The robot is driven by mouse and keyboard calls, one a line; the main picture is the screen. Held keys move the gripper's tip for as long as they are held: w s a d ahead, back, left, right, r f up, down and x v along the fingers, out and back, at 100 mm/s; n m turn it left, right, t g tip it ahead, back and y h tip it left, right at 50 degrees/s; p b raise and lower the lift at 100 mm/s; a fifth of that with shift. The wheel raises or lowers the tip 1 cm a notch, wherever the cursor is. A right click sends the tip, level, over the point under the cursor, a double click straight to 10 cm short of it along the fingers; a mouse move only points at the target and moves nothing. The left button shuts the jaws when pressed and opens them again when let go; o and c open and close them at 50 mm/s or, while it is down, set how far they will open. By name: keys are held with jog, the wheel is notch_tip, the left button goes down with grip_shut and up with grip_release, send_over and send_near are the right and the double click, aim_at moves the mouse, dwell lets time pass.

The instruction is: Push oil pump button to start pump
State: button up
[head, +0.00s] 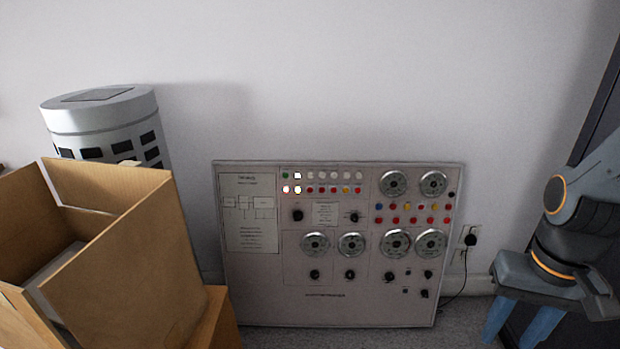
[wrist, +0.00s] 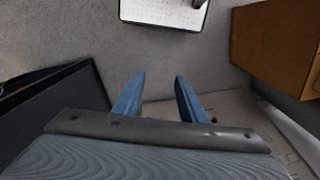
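A white control panel (head: 345,285) leans against the wall in the middle of the head view. It carries round gauges, black knobs (head: 315,274), and rows of coloured buttons and lamps (head: 322,182). A few lamps at its upper left glow. I cannot read the labels, so I cannot tell which button is the oil pump button. My gripper (head: 515,330) is at the lower right of the head view, to the right of the panel and apart from it. In the wrist view my gripper (wrist: 160,92) has its two blue fingers apart with nothing between them.
An open cardboard box (head: 130,260) stands at the front left. A grey cylinder (head: 105,125) stands behind it. A wall socket with a plug and cable (head: 470,240) is right of the panel. The wrist view shows a brown box (wrist: 280,45) and a white-topped object (wrist: 165,10).

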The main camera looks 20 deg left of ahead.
grip_shut()
dwell(1.5)
